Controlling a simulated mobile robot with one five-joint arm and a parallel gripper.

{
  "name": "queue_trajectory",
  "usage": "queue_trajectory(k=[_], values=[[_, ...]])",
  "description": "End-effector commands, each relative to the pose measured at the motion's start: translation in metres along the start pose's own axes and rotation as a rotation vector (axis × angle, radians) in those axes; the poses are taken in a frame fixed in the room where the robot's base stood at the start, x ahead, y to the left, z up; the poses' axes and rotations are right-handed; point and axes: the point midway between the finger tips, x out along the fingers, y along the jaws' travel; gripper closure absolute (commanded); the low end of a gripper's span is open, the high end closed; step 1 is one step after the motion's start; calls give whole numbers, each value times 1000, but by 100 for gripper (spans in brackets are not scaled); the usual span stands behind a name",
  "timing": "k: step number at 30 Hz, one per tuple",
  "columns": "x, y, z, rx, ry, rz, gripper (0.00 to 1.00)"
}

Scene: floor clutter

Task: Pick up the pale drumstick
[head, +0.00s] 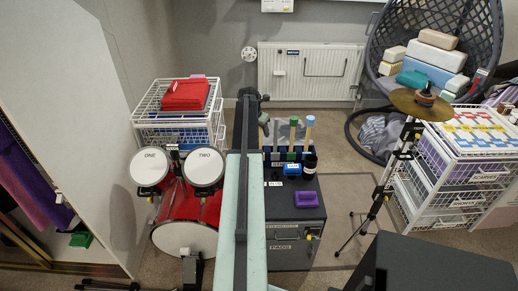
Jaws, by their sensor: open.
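The right one is a pale tan stick (307,136) with a light blue tip, which best fits the pale drumstick.
A purple tray (306,199), a blue item (292,171) and a black bottle (310,163) are on the cabinet. A red drum kit (186,205) stands left, a cymbal stand (384,180) right. White drawers (440,190) stand further right. Some floor between cabinet and stand is clear.

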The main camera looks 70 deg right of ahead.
Motion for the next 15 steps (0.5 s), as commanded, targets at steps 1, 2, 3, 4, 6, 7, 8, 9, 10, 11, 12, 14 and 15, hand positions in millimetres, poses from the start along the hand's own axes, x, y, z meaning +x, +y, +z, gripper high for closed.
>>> queue_trajectory(k=[1,2,3,4,6,7,8,9,10,11,12,14,15], values=[[9,0,-1,0,0,0,56],[9,0,-1,0,0,0,56],[8,0,0,0,0,0,56],[7,0,0,-1,0,0,56],[6,0,0,-1,0,0,56],[6,0,0,-1,0,0,56],[6,0,0,-1,0,0,62],[5,1,0,-1,0,0,73],[5,1,0,-1,0,0,81],[5,1,0,-1,0,0,90],[5,1,0,-1,0,0,100],[5,1,0,-1,0,0,100],[5,1,0,-2,0,0,100]])
